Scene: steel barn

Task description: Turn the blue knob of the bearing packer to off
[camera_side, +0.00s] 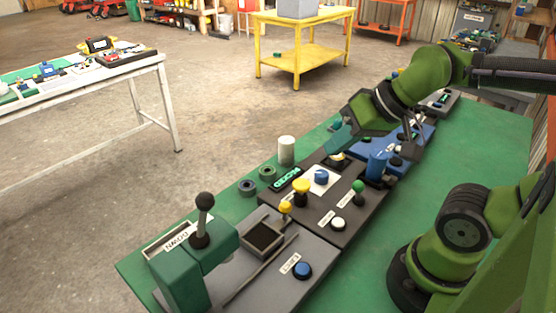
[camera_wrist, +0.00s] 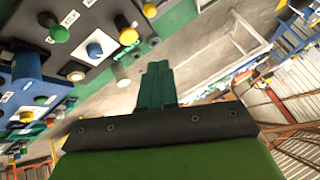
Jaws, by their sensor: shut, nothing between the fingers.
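A blue knob (camera_side: 321,177) sits on a white plate on top of a dark box (camera_side: 318,205). The blue knob also shows in the wrist view (camera_wrist: 94,50), at upper left. My gripper (camera_side: 340,138) is shut and empty, above the box's back right part. It is apart from the blue knob. In the wrist view my shut green fingers (camera_wrist: 157,75) point up the picture, right of the knob.
A yellow knob (camera_side: 301,187), a green-topped lever (camera_side: 358,188) and a white button (camera_side: 338,223) surround the knob. A blue unit (camera_side: 412,140) stands to the right; a lever press (camera_side: 200,255) with a blue button (camera_side: 303,269) is in front. A white cylinder (camera_side: 286,150) stands behind. The green bench (camera_side: 470,150) is bare at right.

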